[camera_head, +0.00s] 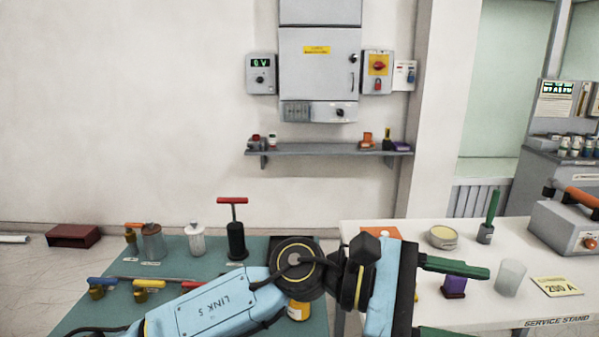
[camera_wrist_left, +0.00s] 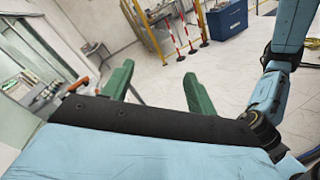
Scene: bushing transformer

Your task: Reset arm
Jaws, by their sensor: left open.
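My left arm comes in from the lower left in the head view and reaches across the front of the teal mat. My left gripper (camera_head: 482,302) points right, over the front of the white service stand, with its green fingers apart and nothing between them. In the left wrist view the two green fingers of this gripper (camera_wrist_left: 159,70) are also spread and empty, with open floor beyond. A blue arm link of mine (camera_wrist_left: 285,60) shows at the right there. My right gripper is not in view.
The teal mat (camera_head: 75,306) holds jars, several small-handled tools and a red-handled black pump (camera_head: 236,240). On the white stand (camera_head: 375,229) are a purple block (camera_head: 454,287), a clear cup (camera_head: 509,278) and a grey box (camera_head: 566,236). A wall shelf (camera_head: 330,151) is behind.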

